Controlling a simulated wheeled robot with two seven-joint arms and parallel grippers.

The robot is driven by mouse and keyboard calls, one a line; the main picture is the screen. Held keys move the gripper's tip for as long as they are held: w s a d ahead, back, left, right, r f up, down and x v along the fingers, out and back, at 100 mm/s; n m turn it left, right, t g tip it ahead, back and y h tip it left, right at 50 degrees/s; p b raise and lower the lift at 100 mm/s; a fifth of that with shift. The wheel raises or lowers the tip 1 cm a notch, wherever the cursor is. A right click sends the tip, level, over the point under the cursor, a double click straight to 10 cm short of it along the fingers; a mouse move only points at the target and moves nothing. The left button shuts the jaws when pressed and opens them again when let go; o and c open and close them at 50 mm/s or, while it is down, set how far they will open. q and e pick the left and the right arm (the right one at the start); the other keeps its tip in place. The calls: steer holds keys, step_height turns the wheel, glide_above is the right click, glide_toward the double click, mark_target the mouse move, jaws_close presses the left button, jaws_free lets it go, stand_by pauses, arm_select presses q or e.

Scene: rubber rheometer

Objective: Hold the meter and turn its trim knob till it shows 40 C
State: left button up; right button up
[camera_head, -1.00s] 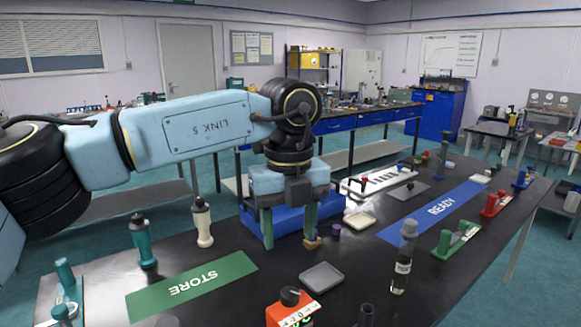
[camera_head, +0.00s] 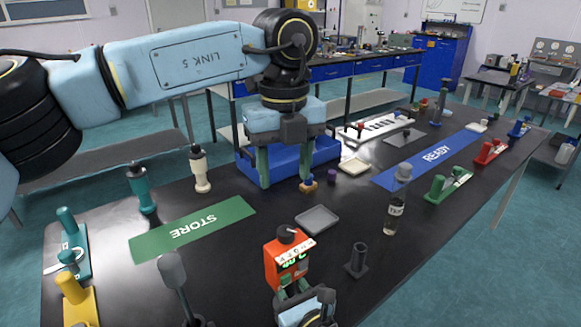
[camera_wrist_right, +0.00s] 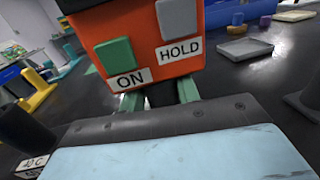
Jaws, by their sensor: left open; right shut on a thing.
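The orange meter (camera_head: 287,262) stands upright near the front of the dark table in the head view, with a dark knob (camera_head: 288,235) on top. Its face has a white label strip and green lit characters, which look like 40 C but are small. My right gripper (camera_head: 292,284) is shut on the meter's near, lower part. The right wrist view shows the meter (camera_wrist_right: 145,27) close up, with ON and HOLD buttons, between the green fingers (camera_wrist_right: 160,95). My left gripper (camera_head: 286,184) is open and empty, well behind the meter, its fingers pointing down by a blue bin.
A small brown-based object (camera_head: 308,186) is at the left gripper's right fingertip. A grey tray (camera_head: 317,219) lies behind the meter, a dark post (camera_head: 357,259) stands right of it, and a labelled bottle (camera_head: 396,210) farther right. The STORE mat (camera_head: 192,228) is left, the READY mat (camera_head: 430,158) right.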

stand_by(0.5)
steer(key=o, duration=1.2)
steer(key=shift+s, duration=0.1)
